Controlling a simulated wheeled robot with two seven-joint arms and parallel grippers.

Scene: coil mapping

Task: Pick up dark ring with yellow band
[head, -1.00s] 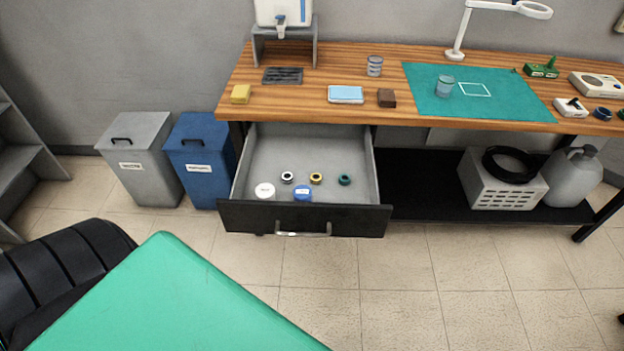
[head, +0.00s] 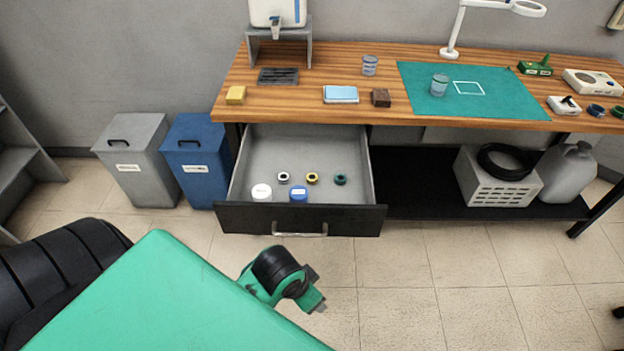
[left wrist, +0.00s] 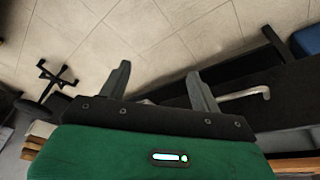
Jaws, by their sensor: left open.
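The dark ring with yellow band (head: 312,178) lies in the open grey drawer (head: 348,147), between a ring with a white band (head: 283,178) and a ring with a teal band (head: 340,180). My left gripper (left wrist: 158,68) is open in the left wrist view, with nothing between its fingers. The drawer handle (left wrist: 248,95) shows beyond its right finger; the rings cannot be made out there. In the head view a green and black part of my arm shows in front of the drawer, low over the floor. My right gripper is not in view.
The wooden bench top (head: 290,98) is above the drawer. A blue bin (head: 198,160) stands left of it. The floor in front is clear.

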